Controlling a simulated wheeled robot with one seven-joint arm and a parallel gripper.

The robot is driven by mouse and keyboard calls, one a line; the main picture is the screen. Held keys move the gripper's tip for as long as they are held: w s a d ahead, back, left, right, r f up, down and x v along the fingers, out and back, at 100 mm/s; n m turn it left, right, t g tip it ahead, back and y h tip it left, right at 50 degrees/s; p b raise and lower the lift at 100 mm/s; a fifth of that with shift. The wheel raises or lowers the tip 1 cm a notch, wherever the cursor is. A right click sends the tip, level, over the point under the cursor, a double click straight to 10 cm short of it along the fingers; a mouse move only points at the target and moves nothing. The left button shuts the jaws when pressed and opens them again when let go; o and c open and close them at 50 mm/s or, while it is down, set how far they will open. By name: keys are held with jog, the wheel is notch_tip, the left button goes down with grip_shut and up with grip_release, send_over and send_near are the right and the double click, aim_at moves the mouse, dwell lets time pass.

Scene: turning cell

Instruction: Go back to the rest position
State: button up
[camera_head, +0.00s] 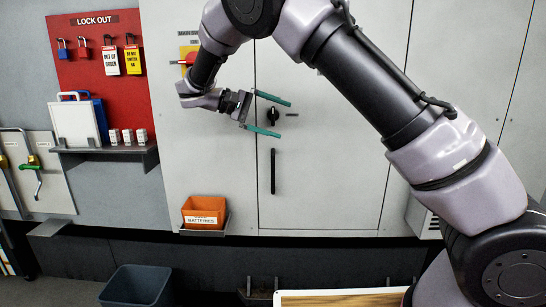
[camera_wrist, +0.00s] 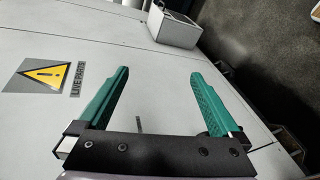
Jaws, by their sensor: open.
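My gripper (camera_head: 268,117) has two teal fingers spread apart with nothing between them. In the wrist view the open fingers (camera_wrist: 160,90) show against the cabinet face. I cannot tell how far the fingertips are from the cabinet.
A red lock-out board (camera_head: 85,75) with padlocks and tags hangs at the left, above a grey shelf (camera_head: 105,152). An orange batteries bin (camera_head: 204,211) is low on the cabinet. A dark waste bin (camera_head: 137,286) stands below. A wood-topped surface (camera_head: 340,298) is at the bottom.

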jog(key=s+d+r+m+g+y, duration=0.1)
jog(key=s+d+r+y, duration=0.3)
jog(key=d, duration=0.6)
jog(key=s+d+m+g+y, duration=0.1)
jog(key=s+d+g+y, duration=0.1)
jog(key=d+y, duration=0.5)
jog(key=s+d+r+m+t+y, duration=0.2)
jog(key=s+d+m+t, duration=0.1)
jog(key=s, duration=0.4)
jog(key=s+d+r+m+t+y, duration=0.2)
jog(key=s+d+m+t, duration=0.1)
jog(key=s, duration=0.5)
jog(key=shift+d+t+y, duration=0.4)
jog(key=shift+d+t, duration=0.1)
jog(key=shift+t, duration=0.6)
